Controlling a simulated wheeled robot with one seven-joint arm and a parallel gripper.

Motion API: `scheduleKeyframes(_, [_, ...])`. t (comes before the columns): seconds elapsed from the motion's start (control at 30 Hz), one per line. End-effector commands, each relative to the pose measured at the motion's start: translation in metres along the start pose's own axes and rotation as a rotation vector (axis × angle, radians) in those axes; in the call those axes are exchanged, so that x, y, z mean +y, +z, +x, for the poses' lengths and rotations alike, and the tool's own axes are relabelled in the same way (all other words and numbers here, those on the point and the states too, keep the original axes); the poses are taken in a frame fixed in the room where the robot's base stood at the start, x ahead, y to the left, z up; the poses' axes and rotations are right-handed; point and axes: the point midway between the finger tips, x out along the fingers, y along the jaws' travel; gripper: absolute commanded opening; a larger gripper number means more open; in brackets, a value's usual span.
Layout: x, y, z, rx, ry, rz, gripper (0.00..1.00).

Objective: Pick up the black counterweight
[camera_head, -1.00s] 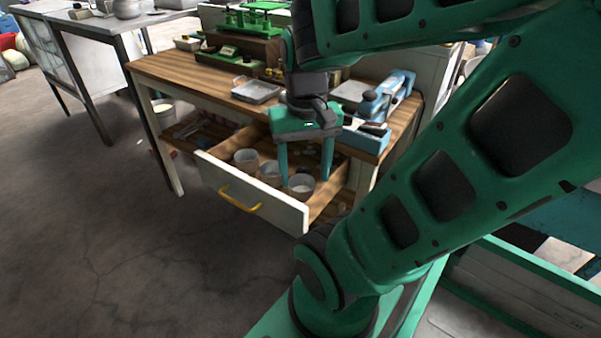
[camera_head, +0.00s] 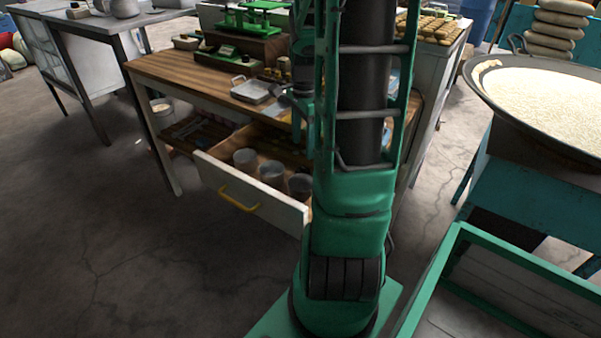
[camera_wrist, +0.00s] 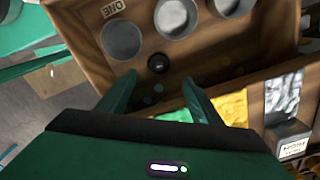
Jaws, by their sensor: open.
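In the wrist view the black counterweight (camera_wrist: 158,63), a small dark round piece, lies on the floor of the open drawer (camera_wrist: 85,40). It sits just below the round cups, ahead of my fingertips and between their lines. My gripper (camera_wrist: 159,82) is open with nothing between its two green fingers. In the head view my arm covers most of the gripper and the right part of the drawer. The counterweight cannot be made out there.
Several round cups (camera_wrist: 176,17) stand in the drawer; they also show in the head view (camera_head: 245,158). The drawer front (camera_head: 280,208) has a yellow handle (camera_head: 238,199). The wooden tabletop (camera_head: 165,66) holds a metal tray (camera_head: 252,90) and a green scale (camera_head: 255,18).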

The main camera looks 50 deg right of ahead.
Motion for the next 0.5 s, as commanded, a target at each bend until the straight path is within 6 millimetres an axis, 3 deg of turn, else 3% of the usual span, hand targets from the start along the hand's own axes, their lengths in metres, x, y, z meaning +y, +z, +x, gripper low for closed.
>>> scheduleKeyframes(0.1, [0.001, 0.001, 0.018, -0.002, 0.004, -0.003, 0.59])
scheduleKeyframes(0.5, [0.002, 0.001, 0.055, -0.001, 0.005, -0.004, 0.59])
